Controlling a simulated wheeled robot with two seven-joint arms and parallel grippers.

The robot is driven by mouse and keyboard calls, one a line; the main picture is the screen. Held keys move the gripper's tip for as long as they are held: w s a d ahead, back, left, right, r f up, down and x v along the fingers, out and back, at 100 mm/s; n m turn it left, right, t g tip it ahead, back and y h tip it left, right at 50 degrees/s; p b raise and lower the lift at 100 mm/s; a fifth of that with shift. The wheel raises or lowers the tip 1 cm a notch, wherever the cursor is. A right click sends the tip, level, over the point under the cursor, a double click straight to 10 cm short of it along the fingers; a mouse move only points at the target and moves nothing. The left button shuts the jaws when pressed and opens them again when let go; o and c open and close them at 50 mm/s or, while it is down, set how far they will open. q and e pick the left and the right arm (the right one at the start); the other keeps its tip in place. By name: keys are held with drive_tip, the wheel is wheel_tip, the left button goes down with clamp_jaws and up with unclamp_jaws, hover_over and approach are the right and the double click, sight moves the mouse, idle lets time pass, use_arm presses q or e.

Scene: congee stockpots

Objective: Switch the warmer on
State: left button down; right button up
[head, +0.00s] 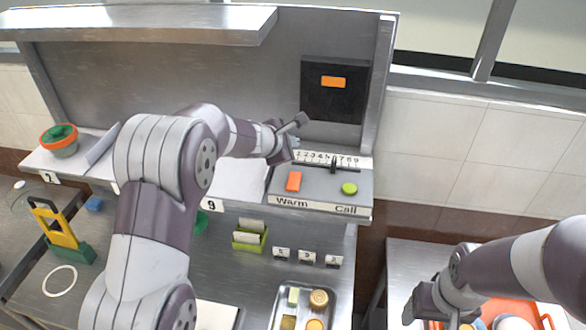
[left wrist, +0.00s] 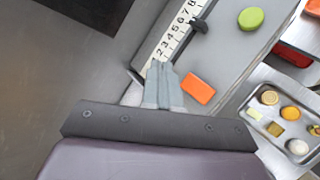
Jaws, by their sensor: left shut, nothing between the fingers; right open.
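The warmer's control panel is a grey box (head: 320,188) on the shelf, with an orange rocker (head: 293,181) above the word "Warm" and a round green button (head: 349,188) above "Call". A numbered scale with a dark slider (head: 333,166) runs along its back. My left gripper (head: 296,142) is over the panel's back left corner. In the left wrist view its fingers (left wrist: 161,85) are shut and empty, just beside the orange rocker (left wrist: 198,88); contact cannot be told. My right gripper (head: 430,302) is at the lower right, open, its fingers partly unclear.
A black box with an orange display (head: 333,82) is on the back wall. A metal tray (head: 322,298) with food pieces stands below the panel, near small number cards (head: 306,256). A green card holder (head: 250,238) is left of them. An overhead metal shelf (head: 140,22) spans the upper left.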

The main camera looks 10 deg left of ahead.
use_arm(q)
drive_tip(key=b, duration=0.6)
hover_over(293, 178)
drive_tip(key=shift+n, duration=0.3)
drive_tip(key=f, duration=0.8)
drive_tip(key=shift+s, duration=0.25)
drive_tip(key=shift+w+f+b, duration=0.1)
drive_tip(key=shift+f+b, duration=0.2)
drive_tip(key=shift+b, duration=0.05)
use_arm(e)
wheel_tip(293, 178, down, 7)
drive_tip(key=shift+s+r, duration=0.2)
drive_tip(key=shift+f, duration=0.1)
use_arm(q)
drive_tip(key=shift+f+b, duration=0.35)
drive_tip(key=shift+b, duration=0.1)
use_arm(e)
drive_tip(key=shift+f, duration=0.4)
use_arm(q)
drive_tip(key=shift+w+f+b, duration=0.1)
drive_tip(key=shift+f+b, duration=0.35)
use_arm(e)
drive_tip(key=shift+f, duration=0.4)
use_arm(q)
drive_tip(key=shift+r, duration=0.15)
use_arm(e)
drive_tip(key=shift+r, duration=0.1)
